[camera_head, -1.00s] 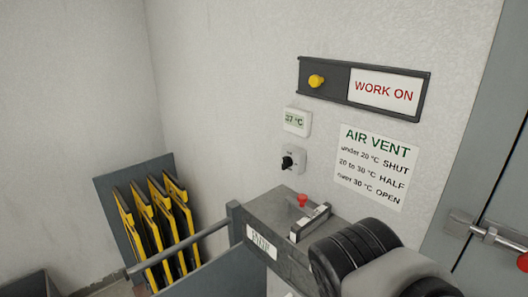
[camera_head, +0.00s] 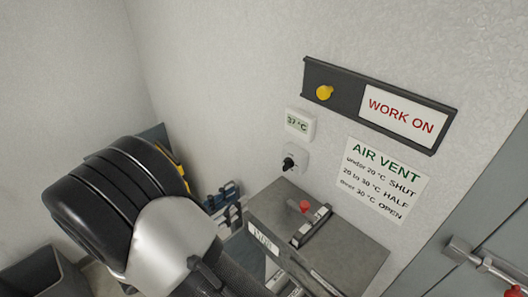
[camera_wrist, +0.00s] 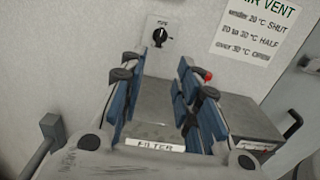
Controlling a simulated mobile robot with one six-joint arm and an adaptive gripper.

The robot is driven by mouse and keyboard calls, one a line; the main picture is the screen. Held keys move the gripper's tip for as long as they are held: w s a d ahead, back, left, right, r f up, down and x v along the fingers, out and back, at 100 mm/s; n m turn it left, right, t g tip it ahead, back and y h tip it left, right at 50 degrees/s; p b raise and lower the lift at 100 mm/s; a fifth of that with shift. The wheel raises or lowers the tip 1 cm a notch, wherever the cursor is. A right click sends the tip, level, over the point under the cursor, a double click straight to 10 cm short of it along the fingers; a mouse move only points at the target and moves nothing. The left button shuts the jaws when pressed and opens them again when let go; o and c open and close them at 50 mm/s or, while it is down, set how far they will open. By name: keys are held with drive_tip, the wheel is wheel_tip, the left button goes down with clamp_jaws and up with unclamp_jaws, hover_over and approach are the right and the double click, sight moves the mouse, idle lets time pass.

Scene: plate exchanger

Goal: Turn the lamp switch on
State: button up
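A white switch plate with a black rotary knob (camera_head: 289,163) is on the wall below the thermometer; its small label is too small to read. In the wrist view the knob (camera_wrist: 160,36) is at the top centre, beyond the fingertips, with its white mark pointing up. My gripper (camera_head: 226,204) is left of and below the switch in the head view, apart from it. In the wrist view my gripper (camera_wrist: 161,74) has its blue-padded fingers spread, with nothing between them. A yellow lamp (camera_head: 324,92) is on the dark WORK ON panel.
A grey filter box (camera_head: 345,245) with a red knob (camera_head: 305,206) and a handle juts out below the switch, close to my gripper. A 37 °C display (camera_head: 299,124) and an AIR VENT sign (camera_head: 385,180) are on the wall. A grey door (camera_head: 480,215) stands at right.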

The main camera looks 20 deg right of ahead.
sight(284, 166)
drive_tip(key=p+x, duration=0.1)
drive_tip(key=x, duration=1.6)
drive_tip(key=shift+d+p, duration=0.15)
drive_tip(key=shift+p, duration=0.15)
drive_tip(key=shift+c, duration=0.4)
clamp_jaws()
